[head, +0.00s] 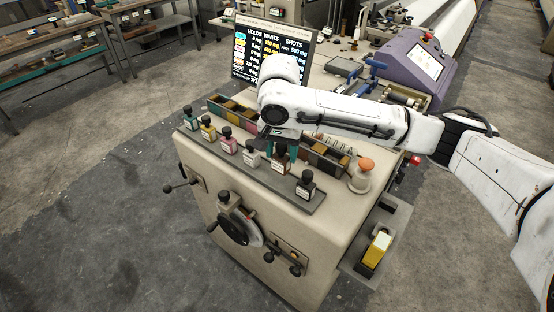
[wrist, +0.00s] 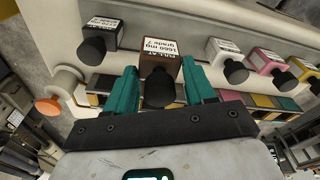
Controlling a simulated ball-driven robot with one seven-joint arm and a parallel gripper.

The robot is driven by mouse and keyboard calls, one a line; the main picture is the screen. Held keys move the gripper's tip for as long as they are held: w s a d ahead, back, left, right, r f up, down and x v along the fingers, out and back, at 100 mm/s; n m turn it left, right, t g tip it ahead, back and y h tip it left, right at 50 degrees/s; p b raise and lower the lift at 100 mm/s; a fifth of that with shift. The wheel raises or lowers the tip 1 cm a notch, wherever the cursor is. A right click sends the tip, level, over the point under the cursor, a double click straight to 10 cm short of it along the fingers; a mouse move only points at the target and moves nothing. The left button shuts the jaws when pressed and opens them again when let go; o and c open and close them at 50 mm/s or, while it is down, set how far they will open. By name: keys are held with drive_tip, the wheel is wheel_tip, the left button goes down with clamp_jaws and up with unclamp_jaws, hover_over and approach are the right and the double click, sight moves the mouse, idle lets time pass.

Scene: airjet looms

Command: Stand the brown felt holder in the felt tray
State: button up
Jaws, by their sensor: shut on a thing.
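The brown felt holder (wrist: 159,45) is a small brown bottle-like block with a white label and black knob. In the wrist view it sits between the teal fingers of my gripper (wrist: 160,85), which are shut on it. In the head view my gripper (head: 283,150) is over the row of holders, and the brown holder is partly hidden by it. I cannot tell whether its base touches the surface. Which tray is the felt tray is not clear.
Similar holders stand beside it: white (head: 252,155), black (head: 306,186), pink (head: 228,142) and others. A display screen (head: 273,52) stands behind. A yellow block (head: 380,247) rests on a low side shelf.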

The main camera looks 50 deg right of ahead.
sight(278, 161)
drive_tip(key=shift+w+d+f, duration=0.2)
drive_tip(key=shift+w+f, duration=0.55)
drive_tip(key=shift+f, duration=0.15)
drive_tip(key=shift+f+p, duration=0.4)
drive_tip(key=shift+f, duration=1.2)
drive_tip(key=shift+f, duration=0.2)
drive_tip(key=o, duration=1.2)
drive_tip(key=shift+r, duration=0.1)
